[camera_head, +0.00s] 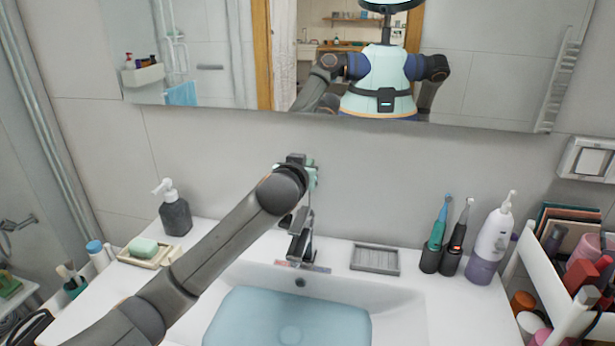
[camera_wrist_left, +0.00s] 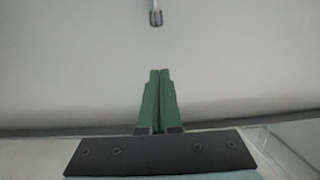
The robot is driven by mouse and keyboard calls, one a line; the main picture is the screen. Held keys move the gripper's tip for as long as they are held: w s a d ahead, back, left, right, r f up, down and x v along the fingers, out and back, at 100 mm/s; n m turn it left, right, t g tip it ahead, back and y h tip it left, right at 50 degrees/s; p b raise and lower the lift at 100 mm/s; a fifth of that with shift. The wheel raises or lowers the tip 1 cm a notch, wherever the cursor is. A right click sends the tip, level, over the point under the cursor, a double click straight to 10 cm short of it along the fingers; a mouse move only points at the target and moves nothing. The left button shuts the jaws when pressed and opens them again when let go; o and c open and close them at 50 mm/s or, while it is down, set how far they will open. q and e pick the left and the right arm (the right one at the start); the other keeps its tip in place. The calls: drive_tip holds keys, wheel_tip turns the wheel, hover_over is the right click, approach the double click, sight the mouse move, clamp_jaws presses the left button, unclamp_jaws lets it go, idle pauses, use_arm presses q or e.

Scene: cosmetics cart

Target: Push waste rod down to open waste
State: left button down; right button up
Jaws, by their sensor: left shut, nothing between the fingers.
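The waste rod (camera_head: 310,197) is a thin upright rod behind the grey faucet (camera_head: 300,238), partly hidden by my arm and gripper in the head view. My left gripper (camera_head: 312,176) is above the faucet, close to the rod's upper part; contact cannot be told. In the left wrist view the green fingers (camera_wrist_left: 159,72) are shut together with nothing between them. A small metal piece (camera_wrist_left: 156,16), which may be the rod's end, shows ahead of the fingertips, apart from them in the picture. My right gripper is out of view.
A soap dispenser (camera_head: 174,209) and green soap (camera_head: 143,246) on a dish stand left. A grey soap tray (camera_head: 375,259), electric toothbrushes (camera_head: 436,245) and a white bottle (camera_head: 492,240) stand right. The wall and mirror (camera_head: 490,75) rise close behind the faucet.

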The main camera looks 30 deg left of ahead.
use_arm(q)
drive_tip(key=f, duration=0.1)
drive_tip(key=w+f, duration=0.1)
drive_tip(key=f, duration=0.1)
drive_tip(key=shift+a, duration=0.15)
drive_tip(key=shift+f, duration=0.6)
